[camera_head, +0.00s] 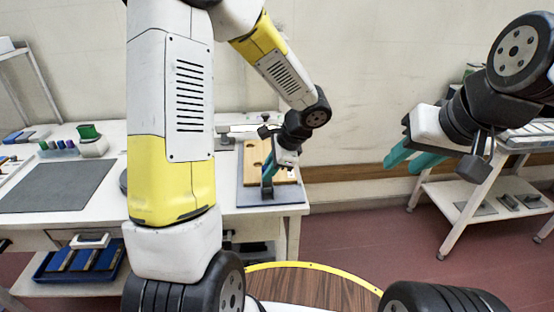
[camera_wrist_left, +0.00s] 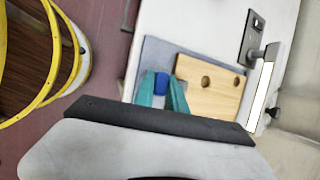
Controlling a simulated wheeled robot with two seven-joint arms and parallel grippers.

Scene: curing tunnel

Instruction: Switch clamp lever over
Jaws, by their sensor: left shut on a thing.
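My left gripper (camera_head: 268,178) reaches down over the right end of the white workbench. In the left wrist view its teal fingers (camera_wrist_left: 163,97) close around a small blue piece (camera_wrist_left: 162,83); its lower part is hidden, so I cannot tell whether it is a lever handle. A wooden board with two round holes (camera_wrist_left: 208,92) lies beside the fingers on a blue-grey base (camera_wrist_left: 160,52). A metal bracket (camera_wrist_left: 256,50) with a pale bar (camera_wrist_left: 262,92) and a black knob stands past the board; I cannot tell whether this is the clamp lever. My right gripper (camera_head: 411,160) is open and empty, held in the air away from the bench.
A dark grey mat (camera_head: 58,186) and small coloured items lie on the bench's left part. A blue tray (camera_head: 78,264) sits on the shelf below. A white side table (camera_head: 480,188) stands at the right. The floor between is clear.

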